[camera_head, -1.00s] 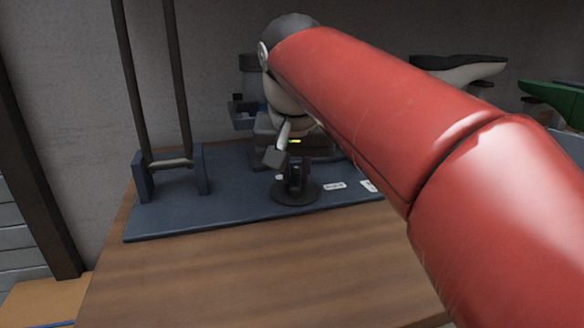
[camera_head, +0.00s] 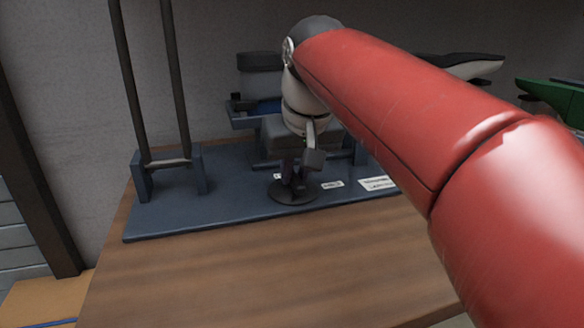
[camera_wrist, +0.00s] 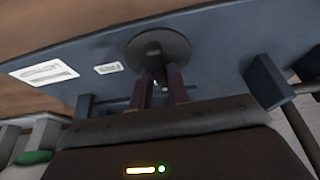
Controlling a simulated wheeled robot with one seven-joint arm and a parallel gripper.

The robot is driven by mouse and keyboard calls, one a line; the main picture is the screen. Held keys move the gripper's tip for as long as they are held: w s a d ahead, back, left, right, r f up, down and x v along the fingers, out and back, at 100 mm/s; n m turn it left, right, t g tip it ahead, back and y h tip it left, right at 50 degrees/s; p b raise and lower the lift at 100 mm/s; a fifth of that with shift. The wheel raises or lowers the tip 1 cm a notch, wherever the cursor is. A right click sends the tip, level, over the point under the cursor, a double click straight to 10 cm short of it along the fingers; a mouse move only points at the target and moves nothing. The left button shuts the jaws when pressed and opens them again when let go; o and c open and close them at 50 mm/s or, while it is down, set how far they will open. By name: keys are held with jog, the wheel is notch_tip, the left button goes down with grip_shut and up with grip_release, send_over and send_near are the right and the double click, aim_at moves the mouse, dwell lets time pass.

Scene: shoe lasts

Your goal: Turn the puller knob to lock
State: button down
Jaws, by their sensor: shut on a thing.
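The puller knob is a dark round disc (camera_head: 292,194) with a raised middle part, on the blue base plate (camera_head: 235,208). The disc also shows in the wrist view (camera_wrist: 172,47), near the top centre. My gripper (camera_head: 290,178) comes down over it from above, with its body tilted to the right. In the wrist view my gripper's two dark reddish fingers (camera_wrist: 160,88) stand on either side of the knob's raised part and are shut on it. The exact contact is partly hidden by the fingers and shadow.
Two white labels lie on the plate right of the knob, a small one (camera_head: 332,184) and a larger one (camera_head: 378,184). A dark upright frame (camera_head: 170,163) stands at the left. A grey-blue machine part (camera_head: 258,75) stands behind. The wooden tabletop (camera_head: 250,265) in front is clear.

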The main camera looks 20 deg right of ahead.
jog(key=c, duration=1.3)
grip_release()
jog(key=shift+c, duration=0.2)
jog(key=p+v, duration=0.1)
jog(key=v, duration=0.6)
jog(key=shift+s+r, duration=0.2)
jog(key=shift+r, duration=0.15)
